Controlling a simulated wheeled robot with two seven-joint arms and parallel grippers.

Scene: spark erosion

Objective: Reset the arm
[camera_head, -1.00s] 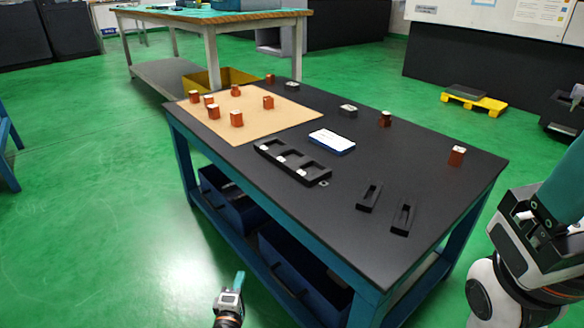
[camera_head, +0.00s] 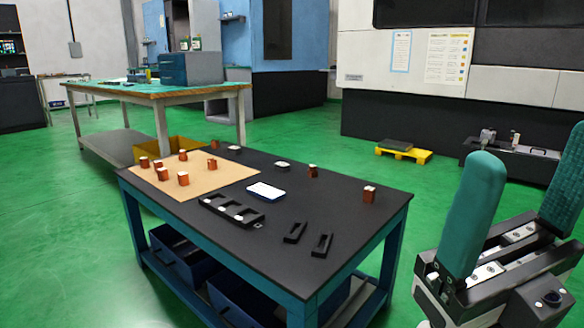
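My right gripper (camera_head: 531,158) is large at the right edge of the view, close to the camera. Its two teal fingers point upward and stand wide apart. Nothing is between them. It is to the right of the black-topped table (camera_head: 290,265) and appears clear of it. The far finger is partly cut off by the picture's edge. My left gripper is not in view.
On the table are a tan mat (camera_head: 227,172) with several copper-coloured blocks, a black slotted tray (camera_head: 231,210), a blue-white box (camera_head: 266,191) and two black holders (camera_head: 295,232). A yellow pallet (camera_head: 404,152) lies behind. Green floor (camera_head: 70,230) is free at left.

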